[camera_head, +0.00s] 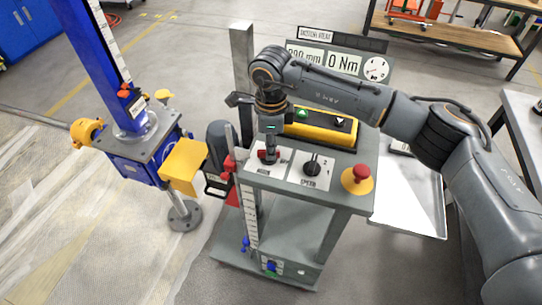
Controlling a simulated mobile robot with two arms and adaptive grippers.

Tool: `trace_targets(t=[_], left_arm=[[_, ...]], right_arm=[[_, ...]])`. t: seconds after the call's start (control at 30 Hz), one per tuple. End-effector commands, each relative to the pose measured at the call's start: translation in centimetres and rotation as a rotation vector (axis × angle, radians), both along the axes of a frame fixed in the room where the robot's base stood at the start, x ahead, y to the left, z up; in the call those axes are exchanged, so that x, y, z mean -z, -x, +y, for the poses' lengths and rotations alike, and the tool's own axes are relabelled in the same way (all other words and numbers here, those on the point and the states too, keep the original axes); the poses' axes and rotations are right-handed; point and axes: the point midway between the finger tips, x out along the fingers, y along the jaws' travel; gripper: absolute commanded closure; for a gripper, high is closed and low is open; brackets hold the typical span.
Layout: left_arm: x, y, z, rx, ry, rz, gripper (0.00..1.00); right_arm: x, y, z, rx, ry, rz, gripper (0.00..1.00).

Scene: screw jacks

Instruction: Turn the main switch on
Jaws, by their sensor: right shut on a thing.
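The main switch (267,157) is a red and dark knob on a white plate at the left of the grey console top (331,187). My right arm reaches in from the right, over the console. Its gripper (269,140) points down and is shut on the main switch's knob. The gripper partly hides the knob, so its turned position cannot be read. My left gripper is not in view.
A speed knob (312,165) and a red emergency button (359,177) sit right of the switch. A yellow control box (321,132) and a display reading 0 Nm (344,64) stand behind. A blue screw jack (138,150) stands left.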

Motion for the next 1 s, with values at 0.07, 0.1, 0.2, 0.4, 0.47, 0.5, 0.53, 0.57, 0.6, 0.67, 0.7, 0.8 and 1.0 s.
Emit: trace_targets(t=[0.07, 0.1, 0.2, 0.4, 0.47, 0.5, 0.53, 0.57, 0.6, 0.67, 0.7, 0.8, 1.0], left_arm=[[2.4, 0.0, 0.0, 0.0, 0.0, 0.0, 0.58], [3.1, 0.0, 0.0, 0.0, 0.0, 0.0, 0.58], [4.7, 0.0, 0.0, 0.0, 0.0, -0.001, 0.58], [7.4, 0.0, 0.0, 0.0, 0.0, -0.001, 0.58], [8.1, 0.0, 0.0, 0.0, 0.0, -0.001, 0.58], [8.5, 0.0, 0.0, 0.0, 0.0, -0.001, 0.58], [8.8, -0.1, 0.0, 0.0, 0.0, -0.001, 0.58], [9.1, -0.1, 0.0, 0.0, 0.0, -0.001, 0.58], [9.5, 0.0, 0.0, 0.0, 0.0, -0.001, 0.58], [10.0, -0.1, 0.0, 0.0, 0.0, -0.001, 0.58], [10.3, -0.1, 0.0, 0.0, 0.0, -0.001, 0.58], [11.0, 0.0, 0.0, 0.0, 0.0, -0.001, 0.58], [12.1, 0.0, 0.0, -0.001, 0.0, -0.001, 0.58]], right_arm=[[0.8, -0.2, 0.0, -0.072, 0.0, -0.007, 1.0], [0.8, -0.2, 0.0, -0.11, 0.0, -0.006, 1.0], [0.7, -0.3, 0.0, -0.206, 0.0, -0.006, 1.0], [0.6, -0.3, 0.0, -0.395, 0.0, -0.005, 1.0], [0.5, -0.4, 0.0, -0.451, 0.001, -0.005, 1.0], [0.5, -0.4, 0.1, -0.49, 0.001, -0.005, 1.0], [0.5, -0.4, 0.1, -0.518, 0.001, -0.004, 1.0], [0.5, -0.4, 0.1, -0.546, 0.001, -0.004, 1.0], [0.4, -0.4, 0.1, -0.584, 0.002, -0.004, 1.0], [0.4, -0.4, 0.1, -0.641, 0.0, -0.003, 1.0], [0.4, -0.5, 0.1, -0.679, -0.001, -0.003, 1.0], [0.3, -0.5, 0.2, -0.774, 0.0, -0.004, 1.0], [0.1, -0.5, 0.3, -0.956, 0.0, -0.004, 1.0]])
